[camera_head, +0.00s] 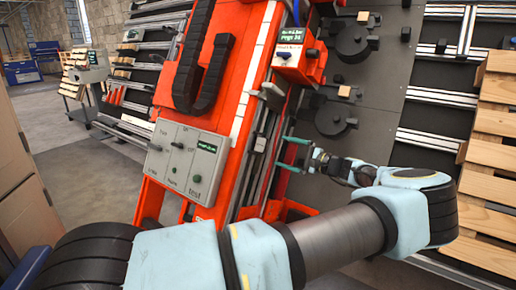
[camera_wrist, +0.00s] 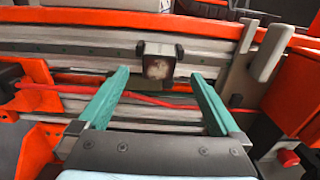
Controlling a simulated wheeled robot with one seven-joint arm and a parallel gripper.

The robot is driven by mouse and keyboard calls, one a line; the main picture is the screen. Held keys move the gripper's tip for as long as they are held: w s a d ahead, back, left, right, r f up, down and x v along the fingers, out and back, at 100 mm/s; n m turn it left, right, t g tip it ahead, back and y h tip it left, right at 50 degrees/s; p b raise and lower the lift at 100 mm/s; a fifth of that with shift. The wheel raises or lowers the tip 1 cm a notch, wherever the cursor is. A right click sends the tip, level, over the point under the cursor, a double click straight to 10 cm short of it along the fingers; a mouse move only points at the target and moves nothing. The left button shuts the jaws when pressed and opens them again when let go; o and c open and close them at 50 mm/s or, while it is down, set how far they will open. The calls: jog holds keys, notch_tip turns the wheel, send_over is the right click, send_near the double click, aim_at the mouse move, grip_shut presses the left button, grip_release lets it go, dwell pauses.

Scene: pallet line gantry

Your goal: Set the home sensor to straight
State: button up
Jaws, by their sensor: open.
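A small dark block with a pale, worn face, which looks like the home sensor (camera_wrist: 158,67), sits on the grey rail in the wrist view. No label on it can be read, and I cannot tell its exact angle. A small pale block on the rail in the head view (camera_head: 260,144) seems to be the same part. My gripper (camera_wrist: 158,76) has its two teal fingers spread apart with nothing between them. The block lies beyond the fingertips, roughly centred between them. In the head view my gripper (camera_head: 289,153) is just right of the rail, apart from the block.
A grey control box (camera_head: 187,163) with knobs and a small screen is on the orange gantry's left. A small orange unit with a display (camera_head: 298,60) is above my gripper. A red rod (camera_wrist: 100,93) crosses behind my fingers. Wooden pallets (camera_head: 490,150) stand at right.

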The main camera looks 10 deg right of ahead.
aim_at(264, 146)
jog(key=p+x, duration=0.1)
jog(key=x, duration=0.9)
jog(key=shift+a, duration=0.2)
jog(key=c, duration=1.3)
jog(key=shift+r+m+h+p, duration=0.35)
jog(key=shift+h+p, duration=0.25)
jog(key=shift+p, duration=0.35)
jog(key=shift+m+t+h+p, duration=0.35)
jog(key=shift+t+h+p, duration=0.05)
jog(key=shift+f+m+h+p, duration=0.15)
jog(key=shift+m+h+p, duration=0.2)
jog(key=shift+h, duration=0.35)
jog(key=shift+f+m+h+p, duration=0.2)
jog(key=shift+m+h, duration=0.25)
jog(key=shift+h, duration=0.25)
